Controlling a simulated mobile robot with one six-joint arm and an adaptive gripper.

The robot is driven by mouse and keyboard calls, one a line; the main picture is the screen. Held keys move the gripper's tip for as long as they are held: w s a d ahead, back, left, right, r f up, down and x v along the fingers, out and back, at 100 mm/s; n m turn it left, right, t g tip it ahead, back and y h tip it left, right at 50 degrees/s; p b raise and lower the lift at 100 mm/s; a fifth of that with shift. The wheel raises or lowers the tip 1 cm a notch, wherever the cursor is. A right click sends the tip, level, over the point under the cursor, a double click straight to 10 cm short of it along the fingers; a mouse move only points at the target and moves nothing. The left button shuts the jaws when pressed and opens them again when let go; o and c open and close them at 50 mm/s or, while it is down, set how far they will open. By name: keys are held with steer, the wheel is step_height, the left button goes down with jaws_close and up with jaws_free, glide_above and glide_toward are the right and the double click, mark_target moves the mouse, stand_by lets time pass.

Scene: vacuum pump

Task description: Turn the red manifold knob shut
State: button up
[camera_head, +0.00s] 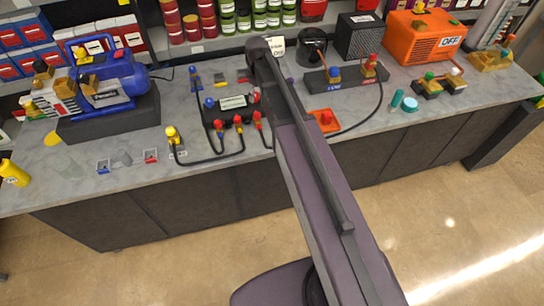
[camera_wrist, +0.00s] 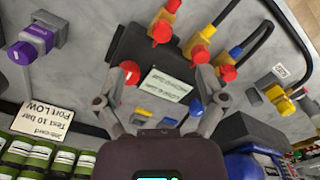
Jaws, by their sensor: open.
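The black manifold (camera_head: 236,113) with a white label lies on the grey bench, and shows large in the wrist view (camera_wrist: 128,45). Its red knob (camera_head: 256,94) is at its right end, close beside my arm in the head view. In the wrist view the red knob (camera_wrist: 130,73) is at the manifold's left end, beyond the open fingers and nearer the left one. No contact with it is visible. A blue knob (camera_wrist: 196,107) is close to the right finger. My gripper (camera_wrist: 150,108) is open with nothing between its fingers; the arm hides it in the head view.
Red hose fittings (camera_wrist: 201,53) line the manifold's other side, with black hoses running from them. A purple fitting (camera_wrist: 38,38) and a sign (camera_wrist: 43,120) stand to the left in the wrist view. The blue pump (camera_head: 105,80) and orange machine (camera_head: 421,38) stand farther off.

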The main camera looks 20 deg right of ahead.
steer(key=s+f+m+b, duration=0.3)
steer(key=s+f+b, duration=0.1)
steer(key=s, duration=0.6)
steer(key=s+f+m+b, duration=0.3)
steer(key=s+f+b, duration=0.1)
steer(key=s, duration=0.6)
steer(key=shift+s+a+f+m+b, duration=0.15)
steer(key=shift+a+f+m+b, duration=0.15)
steer(key=shift+a+f+m, duration=0.15)
stand_by(1.6)
